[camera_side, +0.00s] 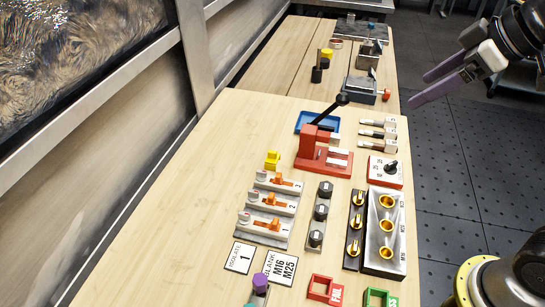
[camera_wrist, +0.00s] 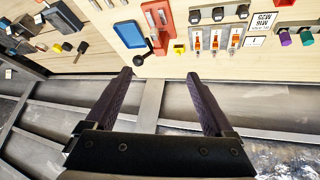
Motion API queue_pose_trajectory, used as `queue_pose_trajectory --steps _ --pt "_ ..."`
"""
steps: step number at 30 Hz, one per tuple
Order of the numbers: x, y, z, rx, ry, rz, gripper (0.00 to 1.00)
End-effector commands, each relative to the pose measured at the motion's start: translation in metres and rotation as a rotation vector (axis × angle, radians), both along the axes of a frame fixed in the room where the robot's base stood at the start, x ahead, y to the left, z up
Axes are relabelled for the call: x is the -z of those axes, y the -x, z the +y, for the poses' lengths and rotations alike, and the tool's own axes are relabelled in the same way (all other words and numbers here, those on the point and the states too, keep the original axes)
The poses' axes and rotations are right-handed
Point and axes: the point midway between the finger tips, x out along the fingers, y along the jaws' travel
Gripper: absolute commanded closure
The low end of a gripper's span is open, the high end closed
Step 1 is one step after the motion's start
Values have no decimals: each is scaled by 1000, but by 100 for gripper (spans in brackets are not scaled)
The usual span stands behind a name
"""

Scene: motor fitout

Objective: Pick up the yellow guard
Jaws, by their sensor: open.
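The yellow guard (camera_side: 272,160) is a small block standing on the wooden bench, just behind the row of grey switches with orange levers. In the wrist view the yellow guard (camera_wrist: 179,49) lies beyond my fingertips, between the red press and the switches. My gripper (camera_side: 440,84) is in the air at the upper right of the side view, off the bench edge and well away from the guard. In the wrist view my gripper (camera_wrist: 160,75) has its two purple fingers wide apart with nothing between them.
A red press (camera_side: 325,155) with a black-knobbed lever stands right of the guard, by a blue tray (camera_side: 318,122). Grey switches (camera_side: 270,205) are in front. A metal block with brass cups (camera_side: 386,225) sits at the right edge. The bench left of the guard is clear.

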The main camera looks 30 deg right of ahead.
Motion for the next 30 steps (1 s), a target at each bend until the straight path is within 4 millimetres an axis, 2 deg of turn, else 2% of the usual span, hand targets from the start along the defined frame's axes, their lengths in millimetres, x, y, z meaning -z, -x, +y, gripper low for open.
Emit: queue_pose_trajectory --steps 1,4,7,9,13,16,21,26,30 --pt "-1 -26 8 -44 7 10 12" --pt "2 -72 26 -128 18 20 12" --pt "15 -117 46 -203 24 37 12" --pt "31 -145 61 -247 24 59 12" --pt "71 -187 89 -308 19 108 12" --pt "104 -205 105 -328 11 158 12" --pt "149 -210 120 -350 13 237 12" --pt "168 -211 127 -360 15 257 12" --pt "191 -217 133 -358 15 259 12"
